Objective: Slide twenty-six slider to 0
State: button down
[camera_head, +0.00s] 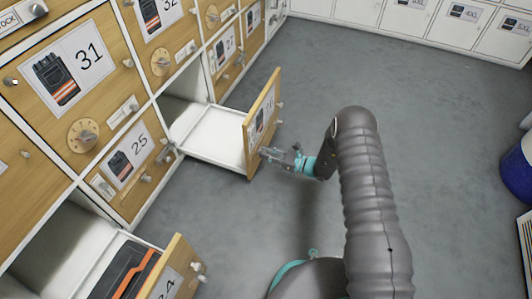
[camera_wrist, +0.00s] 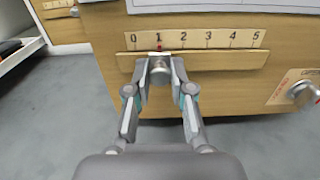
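The slider is a small metal knob (camera_wrist: 160,69) on a wooden strip below a printed scale (camera_wrist: 195,39) marked 0 to 5. Its red pointer is at 1 in the wrist view. The 0 is to the left of it. My gripper (camera_wrist: 161,66) has its two fingertips on either side of the knob, and they look closed on it. In the head view my gripper (camera_head: 268,154) reaches the lower front of an open drawer (camera_head: 262,122). That drawer's number is too oblique to read, and the slider is too small to make out there.
Drawer 25 (camera_head: 127,163) is shut at the left of the open drawer. Drawer 24 (camera_head: 172,272) stands open at the bottom left, with a black and orange item inside. A hook-like handle (camera_wrist: 304,93) is at the right of the wrist view. Grey floor (camera_head: 420,130) is clear to the right.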

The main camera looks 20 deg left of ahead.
jog(key=shift+s, duration=0.1)
jog(key=shift+s+a, duration=0.1)
jog(key=shift+s, duration=1.35)
jog(key=c, duration=1)
grip_release()
send_near(255, 156)
jog(key=d, duration=0.5)
jog(key=shift+s+d+f, duration=0.2)
jog(key=shift+d, duration=0.2)
